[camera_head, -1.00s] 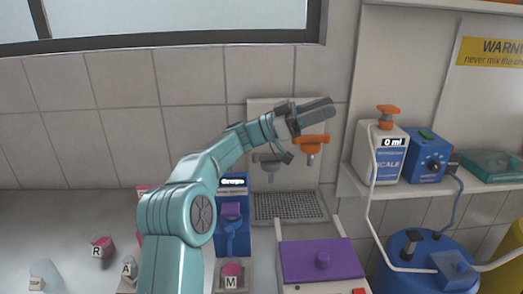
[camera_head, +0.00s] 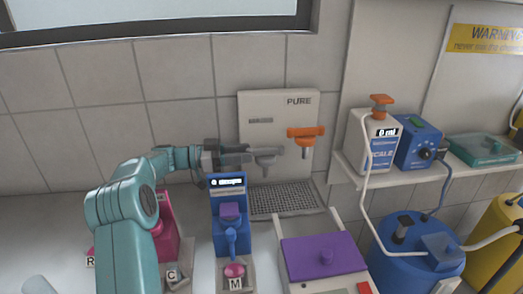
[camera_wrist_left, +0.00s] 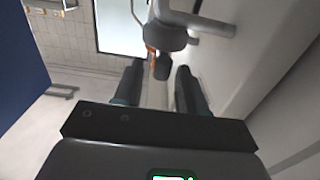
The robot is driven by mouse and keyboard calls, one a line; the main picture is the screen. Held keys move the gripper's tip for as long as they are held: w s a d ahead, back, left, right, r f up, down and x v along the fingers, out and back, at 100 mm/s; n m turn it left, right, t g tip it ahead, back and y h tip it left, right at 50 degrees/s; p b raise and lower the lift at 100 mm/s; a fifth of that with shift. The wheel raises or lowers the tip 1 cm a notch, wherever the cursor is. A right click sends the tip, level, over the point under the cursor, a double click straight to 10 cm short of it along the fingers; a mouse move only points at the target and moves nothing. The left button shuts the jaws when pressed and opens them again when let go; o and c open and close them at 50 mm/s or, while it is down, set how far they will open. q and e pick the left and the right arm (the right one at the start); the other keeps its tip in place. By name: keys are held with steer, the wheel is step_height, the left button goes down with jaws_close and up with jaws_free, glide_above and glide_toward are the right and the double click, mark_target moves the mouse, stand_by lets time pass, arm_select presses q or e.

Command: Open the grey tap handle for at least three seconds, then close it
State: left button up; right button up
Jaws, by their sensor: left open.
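The grey tap handle (camera_head: 265,153) is on the white PURE dispenser panel (camera_head: 300,120), left of the orange tap handle (camera_head: 305,133). My left gripper (camera_head: 247,156) is open, its fingers pointing right, close to the left side of the grey tap and partly in front of it in the head view. In the left wrist view the grey tap (camera_wrist_left: 172,37) is just ahead of the open fingers (camera_wrist_left: 160,68). I cannot tell whether the fingers touch it. My right gripper is not in view.
A drip grid (camera_head: 285,202) lies below the taps. A blue device (camera_head: 229,195) stands below my gripper, with a purple-lidded device (camera_head: 323,258) to the right.

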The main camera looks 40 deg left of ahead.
mark_target(263, 156)
arm_select(q)
steer(key=x, duration=0.6)
steer(key=shift+w, duration=0.2)
steer(key=shift+f, duration=0.1)
jaws_close()
